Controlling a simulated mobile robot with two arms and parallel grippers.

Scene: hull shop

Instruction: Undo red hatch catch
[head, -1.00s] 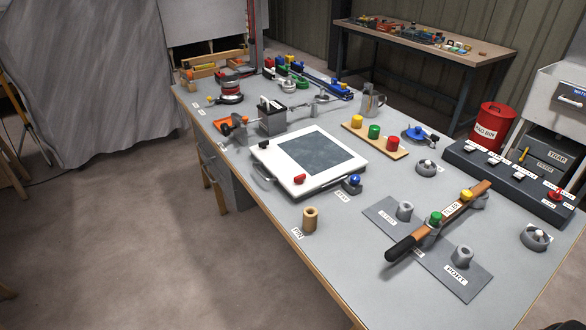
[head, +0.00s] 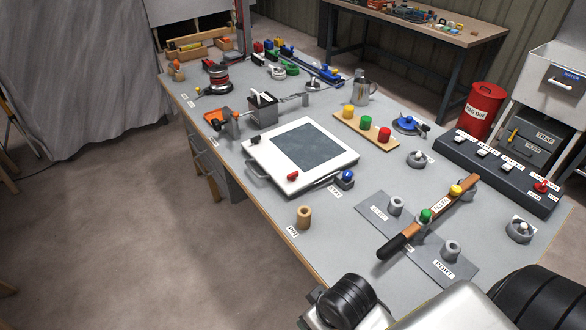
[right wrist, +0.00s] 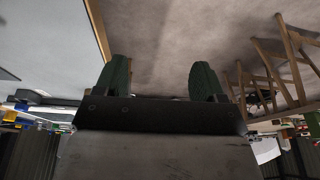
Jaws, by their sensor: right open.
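The white hatch (head: 345,158) with a dark grey pane lies on the workbench in the head view. Its red catch (head: 292,176) sits on the near corner of the white frame, and a black catch (head: 255,139) sits at the left corner. A blue knob (head: 347,176) stands beside the hatch's right side. My right gripper (right wrist: 160,66) shows in the right wrist view, with its two dark green fingers apart and nothing between them. It points over the floor beside a bench edge, away from the catch. My left gripper is out of view.
A wooden PIN peg (head: 304,217) stands in front of the hatch. A tiller-like bar (head: 440,219) with a black grip lies to the right. A board with yellow, green and red knobs (head: 365,122) is behind. Parts of my arm fill the bottom right.

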